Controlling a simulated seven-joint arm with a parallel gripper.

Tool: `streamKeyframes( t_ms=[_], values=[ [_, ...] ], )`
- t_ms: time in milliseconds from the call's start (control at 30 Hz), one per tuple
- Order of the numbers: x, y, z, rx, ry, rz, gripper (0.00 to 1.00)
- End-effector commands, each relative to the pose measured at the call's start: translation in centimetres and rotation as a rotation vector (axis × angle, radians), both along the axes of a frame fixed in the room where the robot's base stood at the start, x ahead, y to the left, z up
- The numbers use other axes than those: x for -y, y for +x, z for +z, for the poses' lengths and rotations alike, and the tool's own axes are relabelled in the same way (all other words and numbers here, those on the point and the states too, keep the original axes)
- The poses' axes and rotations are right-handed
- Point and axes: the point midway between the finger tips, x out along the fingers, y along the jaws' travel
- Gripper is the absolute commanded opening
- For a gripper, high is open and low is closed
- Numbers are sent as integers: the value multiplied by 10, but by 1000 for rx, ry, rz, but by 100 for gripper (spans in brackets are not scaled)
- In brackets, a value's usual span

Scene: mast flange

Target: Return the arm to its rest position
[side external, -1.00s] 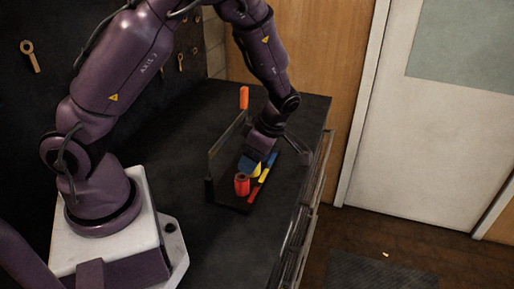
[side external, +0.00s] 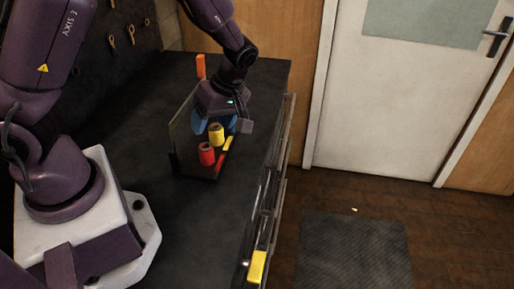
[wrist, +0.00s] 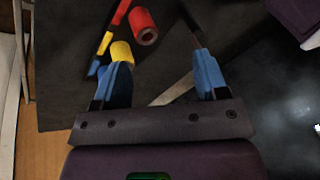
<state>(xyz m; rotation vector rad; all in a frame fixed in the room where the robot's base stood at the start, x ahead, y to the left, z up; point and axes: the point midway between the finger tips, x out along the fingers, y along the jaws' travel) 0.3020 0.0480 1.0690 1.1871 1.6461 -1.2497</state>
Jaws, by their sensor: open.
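My gripper (side external: 215,124) is above the far part of a dark tray (side external: 196,176) on the bench. Its two blue fingers are spread apart with nothing between them in the wrist view (wrist: 164,80). A yellow cylinder (side external: 216,136) stands in the tray just in front of the fingers. A red cylinder (side external: 207,155) stands nearer the camera. The wrist view shows the red cylinder (wrist: 143,26) clear of the fingers and the yellow one (wrist: 121,51) partly hidden behind the left finger.
Red, yellow and blue strips (wrist: 104,43) run along one tray edge. A clear upright panel (side external: 183,118) edges the tray's left side. An orange block (side external: 201,66) stands behind. A yellow piece (side external: 257,266) is at the bench front. The bench left of the tray is clear.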

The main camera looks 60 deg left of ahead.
Motion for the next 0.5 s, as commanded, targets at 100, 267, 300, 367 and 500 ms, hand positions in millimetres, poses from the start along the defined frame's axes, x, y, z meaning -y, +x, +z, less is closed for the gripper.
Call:
streamKeyframes(
  t_ms=[100, 267, 300, 367, 500],
  values=[
    [17, -11, 22, -23, -181, -331, 67],
    [39, -29, 64, 28, -378, -826, 67],
    [43, -34, 75, 51, -405, -944, 67],
    [48, -41, 92, 89, -427, -1110, 67],
    [55, -61, 129, 180, -400, -1443, 67]
  ],
)
